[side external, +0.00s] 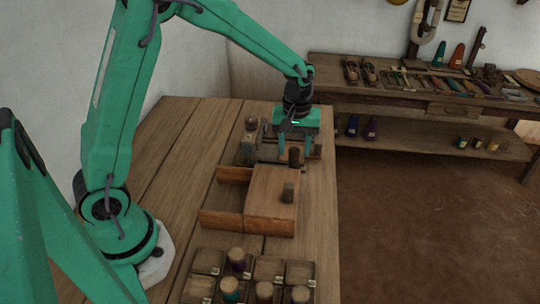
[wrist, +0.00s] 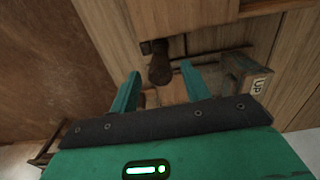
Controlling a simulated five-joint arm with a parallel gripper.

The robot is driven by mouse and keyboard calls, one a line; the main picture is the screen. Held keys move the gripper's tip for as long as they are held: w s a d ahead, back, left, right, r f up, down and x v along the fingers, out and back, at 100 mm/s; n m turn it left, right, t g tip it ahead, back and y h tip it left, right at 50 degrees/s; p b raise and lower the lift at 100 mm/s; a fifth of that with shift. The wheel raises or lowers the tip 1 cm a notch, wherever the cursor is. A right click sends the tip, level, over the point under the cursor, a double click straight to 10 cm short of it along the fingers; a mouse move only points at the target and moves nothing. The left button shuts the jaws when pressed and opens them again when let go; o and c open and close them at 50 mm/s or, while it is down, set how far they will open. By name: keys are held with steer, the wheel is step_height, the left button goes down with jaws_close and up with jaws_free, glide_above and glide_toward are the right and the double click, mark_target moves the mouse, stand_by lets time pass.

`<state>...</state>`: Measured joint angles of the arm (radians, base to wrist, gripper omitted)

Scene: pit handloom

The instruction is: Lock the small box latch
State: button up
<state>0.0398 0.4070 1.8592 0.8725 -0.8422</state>
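My gripper (side external: 294,153) points down over the far part of the bench, and its two green fingers are apart. In the wrist view the gripper (wrist: 161,71) is open, with a dark rounded knob (wrist: 160,68) showing between the fingertips. I cannot tell whether either finger touches it. The knob also appears in the side view (side external: 294,157), upright beside the far end of a wooden box (side external: 268,206).
An open wooden compartment (side external: 222,198) adjoins the box on the left. Trays (side external: 270,268) with several small jars stand nearer the camera. A block marked "UP" (wrist: 258,85) is right of my gripper in the wrist view. The left bench boards (side external: 175,150) are clear.

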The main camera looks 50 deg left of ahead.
mark_target(294, 149)
stand_by(0.3)
steer(key=shift+r, duration=3.9)
steer(key=shift+s+a+r, duration=0.1)
steer(key=shift+s+r, duration=0.3)
steer(key=shift+r, duration=0.1)
steer(key=s+r+m+t, duration=0.2)
steer(key=s+r+m, duration=0.1)
steer(key=s, duration=0.7)
steer(key=s+a+r+m+t, duration=0.1)
steer(key=s+r+m+t, duration=0.2)
steer(key=s+m, duration=0.3)
steer(key=shift+s+a+r+t, duration=0.3)
steer(key=shift+s+r, duration=0.05)
steer(key=shift+s, duration=2.1)
